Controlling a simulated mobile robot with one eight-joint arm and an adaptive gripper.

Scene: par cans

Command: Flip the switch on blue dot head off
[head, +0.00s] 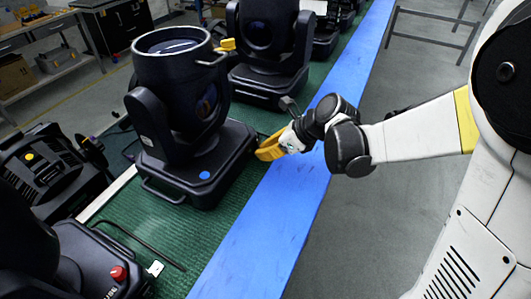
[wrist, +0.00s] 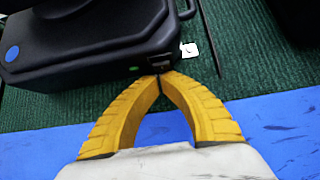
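The blue dot head is a black moving-head light (head: 180,110) on a wide black base, with a blue dot (head: 204,175) on the base's front corner. In the wrist view its base (wrist: 85,50) fills the upper left, with the blue dot (wrist: 12,53) at the far left. A small dark switch panel (wrist: 160,61) is on the base's side, beside a small green light (wrist: 135,69). My gripper (head: 258,153) has yellow fingers at the base's right side. In the wrist view my gripper (wrist: 160,77) is shut, tips together just below the panel. Whether they touch it is unclear.
A red-dot light (head: 118,273) stands in front and a yellow-dot one (head: 35,165) to the left. Another black light (head: 265,50) stands behind. A white tag (wrist: 189,49) is right of the panel. The blue strip (head: 275,220) along the green mat is clear.

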